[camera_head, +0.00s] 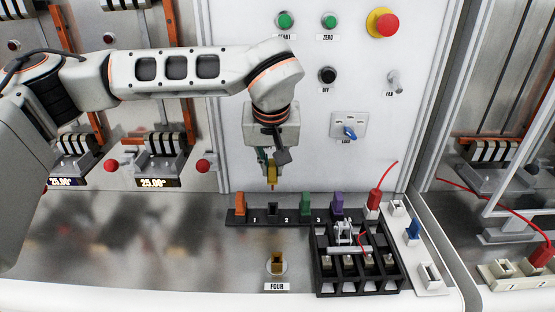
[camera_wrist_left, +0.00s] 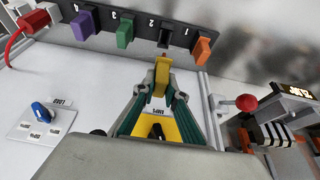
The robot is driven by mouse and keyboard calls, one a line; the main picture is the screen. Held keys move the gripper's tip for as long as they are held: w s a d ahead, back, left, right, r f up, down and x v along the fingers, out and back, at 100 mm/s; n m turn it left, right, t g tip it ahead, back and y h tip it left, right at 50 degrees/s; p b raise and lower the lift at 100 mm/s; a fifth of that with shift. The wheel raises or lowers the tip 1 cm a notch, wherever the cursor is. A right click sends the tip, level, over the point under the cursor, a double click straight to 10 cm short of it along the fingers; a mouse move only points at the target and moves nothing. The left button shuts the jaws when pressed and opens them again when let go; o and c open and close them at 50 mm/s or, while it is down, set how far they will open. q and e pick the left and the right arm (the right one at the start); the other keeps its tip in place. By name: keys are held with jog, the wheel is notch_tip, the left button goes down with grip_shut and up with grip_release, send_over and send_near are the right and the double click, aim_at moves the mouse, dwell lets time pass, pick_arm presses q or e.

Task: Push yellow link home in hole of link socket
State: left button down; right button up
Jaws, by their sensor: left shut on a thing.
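My left gripper (camera_head: 271,165) is shut on the yellow link (camera_head: 272,176), which points down in the head view. The link is held in the air, above and behind the black rack, apart from it. In the left wrist view the yellow link (camera_wrist_left: 161,72) sticks out past the teal fingers (camera_wrist_left: 160,105). A small socket with a brownish-yellow middle (camera_head: 277,262) sits on the bench behind the label FOUR; I cannot tell whether it is the link socket. The rack (camera_head: 258,219) has a black slot piece (camera_head: 273,210) between the orange and green links. My right gripper is not in view.
Orange (camera_head: 240,203), green (camera_head: 306,205) and purple (camera_head: 337,204) links stand in the rack. A red plug (camera_head: 374,198) with a wire is at its right end. A black breaker tray (camera_head: 322,288) lies in front. The bench (camera_head: 140,240) at left is clear.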

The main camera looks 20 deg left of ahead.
aim_at(272, 180)
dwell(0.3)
pick_arm(q)
jog(key=shift+f, duration=0.6)
jog(key=shift+f+b, duration=1.35)
jog(key=shift+f, duration=1)
jog(key=shift+p, duration=0.6)
